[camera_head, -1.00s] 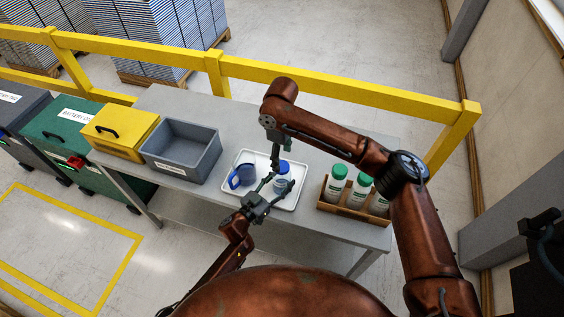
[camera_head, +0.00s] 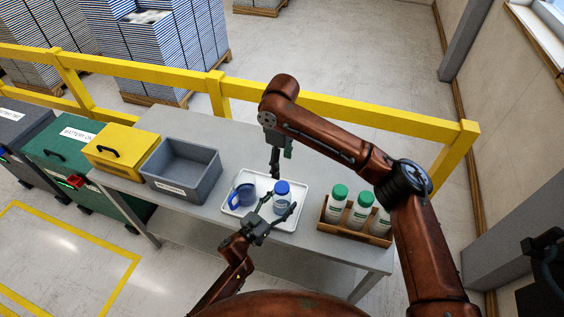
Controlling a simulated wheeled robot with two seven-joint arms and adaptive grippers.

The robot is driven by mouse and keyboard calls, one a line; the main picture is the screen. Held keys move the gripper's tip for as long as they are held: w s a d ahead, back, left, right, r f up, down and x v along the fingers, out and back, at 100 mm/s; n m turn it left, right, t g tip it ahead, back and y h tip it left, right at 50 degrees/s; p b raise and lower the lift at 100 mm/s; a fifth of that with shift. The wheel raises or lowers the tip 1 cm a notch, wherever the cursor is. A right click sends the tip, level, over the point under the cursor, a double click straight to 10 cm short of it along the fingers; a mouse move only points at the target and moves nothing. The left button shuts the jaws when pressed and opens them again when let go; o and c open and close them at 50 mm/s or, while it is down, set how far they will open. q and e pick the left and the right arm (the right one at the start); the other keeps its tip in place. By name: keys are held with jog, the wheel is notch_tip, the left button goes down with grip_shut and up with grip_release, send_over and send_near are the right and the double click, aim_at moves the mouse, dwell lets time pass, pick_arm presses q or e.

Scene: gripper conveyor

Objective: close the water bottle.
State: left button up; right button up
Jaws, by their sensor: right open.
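The water bottle (camera_head: 282,202) is white with a blue cap (camera_head: 282,187) on its top. It stands upright on a white tray (camera_head: 258,220) on the grey table. I cannot tell how tightly the cap sits. My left gripper (camera_head: 279,207) comes from the front, its fingers on either side of the bottle's lower body. Whether they press on it is not clear. My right gripper (camera_head: 275,174) is open and empty, pointing down just behind and left of the cap, apart from it.
A wooden crate (camera_head: 342,231) with green-capped bottles stands to the right. A grey bin (camera_head: 181,171) and a yellow box (camera_head: 121,152) are to the left. A yellow rail (camera_head: 340,108) runs behind the table.

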pick_arm(q)
jog(key=shift+o, duration=0.7)
jog(key=shift+s+a, duration=0.15)
jog(key=v, duration=1.1)
jog(key=shift+s+a, duration=0.25)
